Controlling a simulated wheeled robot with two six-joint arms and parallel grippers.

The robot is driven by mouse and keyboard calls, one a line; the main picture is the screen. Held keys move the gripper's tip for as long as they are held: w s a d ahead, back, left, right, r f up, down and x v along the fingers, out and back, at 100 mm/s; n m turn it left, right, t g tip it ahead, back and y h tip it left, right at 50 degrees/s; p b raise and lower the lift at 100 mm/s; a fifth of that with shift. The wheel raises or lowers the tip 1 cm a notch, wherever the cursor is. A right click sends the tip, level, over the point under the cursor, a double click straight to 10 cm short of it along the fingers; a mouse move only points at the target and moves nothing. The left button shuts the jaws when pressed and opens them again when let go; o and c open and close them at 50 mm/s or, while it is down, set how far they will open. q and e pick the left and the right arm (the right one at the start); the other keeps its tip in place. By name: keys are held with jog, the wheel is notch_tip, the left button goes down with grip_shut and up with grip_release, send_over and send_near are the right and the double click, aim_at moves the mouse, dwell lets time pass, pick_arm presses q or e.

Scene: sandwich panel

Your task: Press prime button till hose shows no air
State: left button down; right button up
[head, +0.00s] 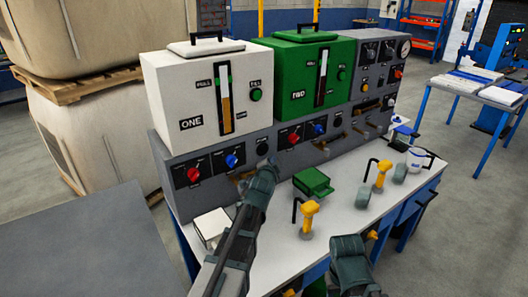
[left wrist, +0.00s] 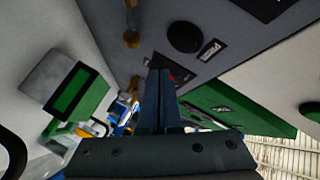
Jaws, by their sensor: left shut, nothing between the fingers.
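My left gripper (head: 270,164) is shut and empty, up close to the front of the grey control panel (head: 210,160), between the two tank stations. In the left wrist view its fingers (left wrist: 159,75) are together and point along the panel face.
A white tank marked ONE (head: 195,95) and a green tank (head: 308,75) stand on the panel. Red knobs (head: 193,174) and blue knobs (head: 231,161) line its front. The white table (head: 270,240) holds a green box (head: 313,182), yellow-handled tools (head: 308,213) and a white mug (head: 416,158).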

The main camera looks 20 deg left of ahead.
aim_at(263, 150)
pick_arm(q)
jog(key=shift+s+d, duration=0.6)
jog(key=shift+d, duration=0.2)
dwell(2.2)
jog(key=s+d, duration=0.2)
jog(key=d, duration=0.1)
jog(key=shift+s, duration=0.2)
jog(key=w+a, duration=0.5)
jog(key=a, duration=0.2)
jog(key=shift+w, duration=0.2)
dwell(0.3)
jog(key=shift+w, duration=0.1)
dwell(2.0)
jog(key=shift+w+a, duration=0.15)
jog(key=shift+a, duration=0.15)
